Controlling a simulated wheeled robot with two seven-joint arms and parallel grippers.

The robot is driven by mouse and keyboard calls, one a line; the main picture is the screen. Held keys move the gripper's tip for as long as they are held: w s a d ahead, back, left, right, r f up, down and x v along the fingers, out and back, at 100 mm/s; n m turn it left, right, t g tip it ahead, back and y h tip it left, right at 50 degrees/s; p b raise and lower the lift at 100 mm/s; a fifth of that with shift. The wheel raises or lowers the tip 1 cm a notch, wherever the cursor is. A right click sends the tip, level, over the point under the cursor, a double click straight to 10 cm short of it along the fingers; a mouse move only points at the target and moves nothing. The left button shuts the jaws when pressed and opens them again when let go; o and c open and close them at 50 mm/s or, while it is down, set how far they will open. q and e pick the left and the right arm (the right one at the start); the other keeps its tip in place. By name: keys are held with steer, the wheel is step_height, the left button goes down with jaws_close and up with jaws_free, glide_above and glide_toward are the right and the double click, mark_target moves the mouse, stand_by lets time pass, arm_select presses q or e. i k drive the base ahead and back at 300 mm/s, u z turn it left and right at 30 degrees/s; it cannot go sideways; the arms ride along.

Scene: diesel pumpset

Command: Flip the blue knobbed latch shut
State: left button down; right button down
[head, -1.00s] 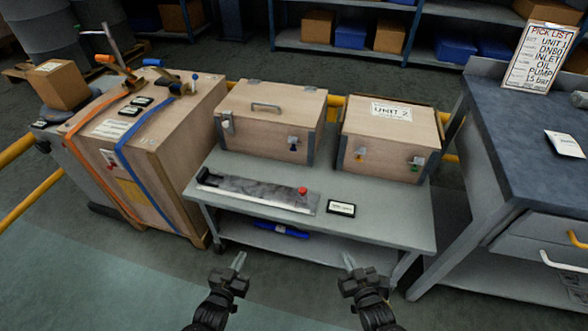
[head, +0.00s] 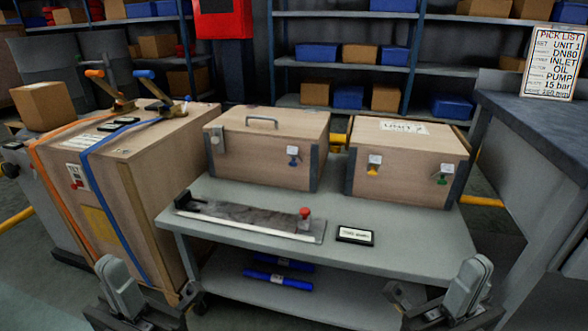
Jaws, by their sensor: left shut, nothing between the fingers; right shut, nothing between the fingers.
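The blue knobbed latch (head: 293,161) is on the front face of the left wooden box (head: 250,160), near its right corner. It is a small metal plate with a blue knob hanging below; it is too small to tell whether it is open or shut. My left gripper (head: 113,270) is shut and empty, low at the left, in front of the strapped crate. My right gripper (head: 474,272) is shut and empty, low at the right, in front of the table's right end. Both are well apart from the latch.
The boxes stand on a grey table (head: 400,250). The right box (head: 408,165) has yellow (head: 374,170) and green (head: 442,180) knobbed latches. A flat tool with a red knob (head: 305,212) and a small label (head: 355,236) lie in front. A strapped crate (head: 150,180) stands left, a workbench (head: 535,125) right.

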mark_target(292, 152)
steer(key=k, duration=1.25)
steer(key=z, duration=0.8)
steer(key=i, duration=0.6)
steer(key=z, duration=0.4)
steer(key=i, duration=1.05)
steer(key=u, duration=0.65)
